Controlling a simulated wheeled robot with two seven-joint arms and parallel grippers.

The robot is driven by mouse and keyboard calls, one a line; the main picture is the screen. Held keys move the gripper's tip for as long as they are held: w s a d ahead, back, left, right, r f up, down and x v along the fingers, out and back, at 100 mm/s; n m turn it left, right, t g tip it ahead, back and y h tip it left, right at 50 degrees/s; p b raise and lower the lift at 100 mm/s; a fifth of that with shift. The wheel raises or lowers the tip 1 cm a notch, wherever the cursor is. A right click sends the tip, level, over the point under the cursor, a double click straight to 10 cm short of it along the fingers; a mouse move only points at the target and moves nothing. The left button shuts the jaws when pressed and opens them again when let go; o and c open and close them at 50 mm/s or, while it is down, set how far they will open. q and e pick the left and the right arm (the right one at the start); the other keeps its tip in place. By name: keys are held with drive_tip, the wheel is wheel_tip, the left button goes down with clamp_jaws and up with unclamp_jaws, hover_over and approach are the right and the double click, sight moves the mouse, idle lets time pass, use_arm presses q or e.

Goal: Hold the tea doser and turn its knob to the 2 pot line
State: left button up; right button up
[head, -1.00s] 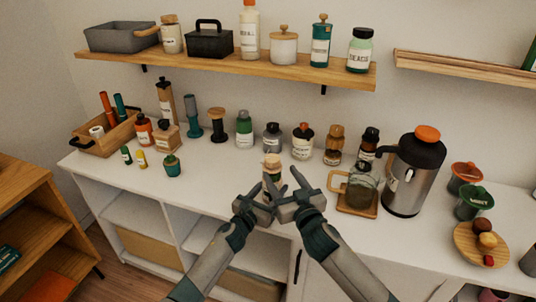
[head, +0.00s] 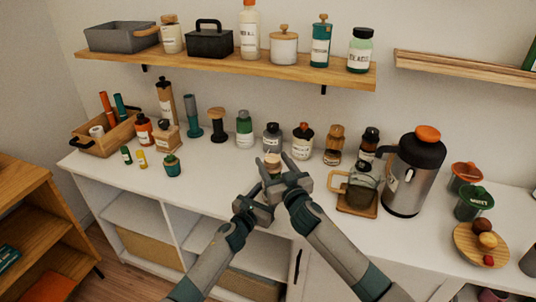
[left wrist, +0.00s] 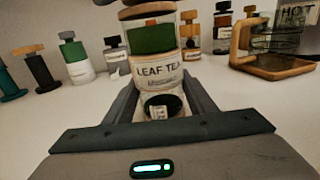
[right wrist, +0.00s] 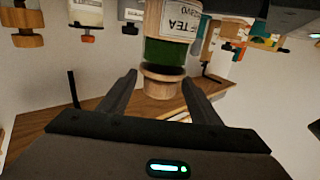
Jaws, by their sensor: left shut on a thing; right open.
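The tea doser (head: 272,160) is a clear jar with green leaf, a "LEAF TEA" label (left wrist: 157,70) and a wooden top, partly hidden by my grippers in the head view. My left gripper (head: 261,198) is shut on its lower part; in the left wrist view its fingers flank a dark round part (left wrist: 163,103) with a small pale tag. The wooden knob (right wrist: 160,83) shows in the right wrist view between the fingers of my right gripper (right wrist: 160,85), which is open, with gaps at both sides. I cannot read any pot line.
A glass mug (head: 361,190) on a wooden coaster and a steel urn (head: 413,175) stand to the right. Several jars and bottles line the back of the white counter (head: 215,185). A wooden shelf (head: 225,64) runs above.

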drive_tip(key=shift+x, duration=2.4)
drive_tip(key=shift+c, duration=0.3)
drive_tip(key=c, duration=1)
